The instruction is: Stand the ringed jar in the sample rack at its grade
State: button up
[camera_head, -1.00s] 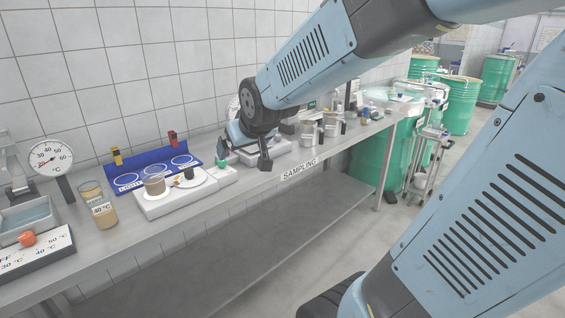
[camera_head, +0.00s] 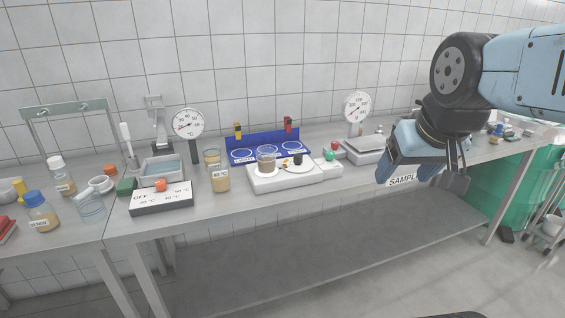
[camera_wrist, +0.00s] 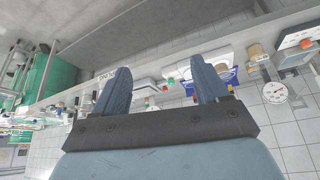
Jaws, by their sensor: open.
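The blue rack (camera_head: 256,150) stands at the back of the bench with white ring outlines on its face; its labels are too small to read. A jar with brown contents (camera_head: 266,162) stands on a white device in front of it. A labelled jar of tan liquid (camera_head: 220,179) stands to its left, with another tan jar (camera_head: 212,157) close behind. I cannot tell which jar is the ringed one. My gripper (camera_head: 405,180) is open and empty, to the right of these, near the bench's front edge. The wrist view shows its two fingers (camera_wrist: 160,72) apart.
A water bath (camera_head: 160,170) with an orange-knobbed control box (camera_head: 161,197) is at the left. Dial gauges (camera_head: 188,124) and a scale (camera_head: 368,150) stand along the bench. Bottles (camera_head: 42,212) crowd the far left. Green drums (camera_head: 505,190) stand right.

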aim_at(292, 146)
jog(key=k, duration=0.6)
jog(key=z, duration=0.6)
jog(key=i, duration=1.65)
jog(key=u, duration=0.7)
